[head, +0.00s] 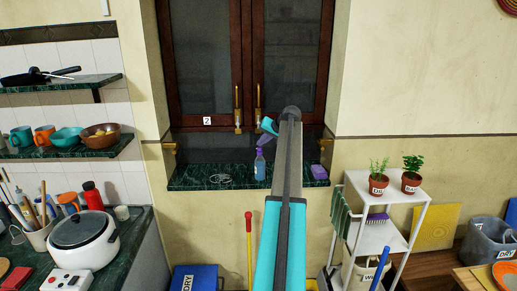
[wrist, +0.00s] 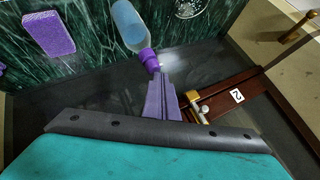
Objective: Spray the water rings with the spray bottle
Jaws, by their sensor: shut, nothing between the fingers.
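A spray bottle with a pale blue body (head: 260,167) stands on the dark green marble sill, below the window. In the wrist view the blue bottle (wrist: 130,25) and its purple top lie just beyond my fingertips. My gripper (wrist: 156,76) is shut with its purple fingers together and empty. In the head view my gripper (head: 263,139) is just above the bottle's top; I cannot tell if they touch. White water rings (head: 222,180) lie on the sill left of the bottle. The bottle's trigger is not clear to see.
A purple sponge (head: 319,172) lies at the sill's right end and shows in the wrist view (wrist: 48,34). Brass window handles (head: 238,108) are close behind my gripper. A white shelf (head: 395,196) with potted plants stands at right. A counter with a cooker (head: 83,243) is at left.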

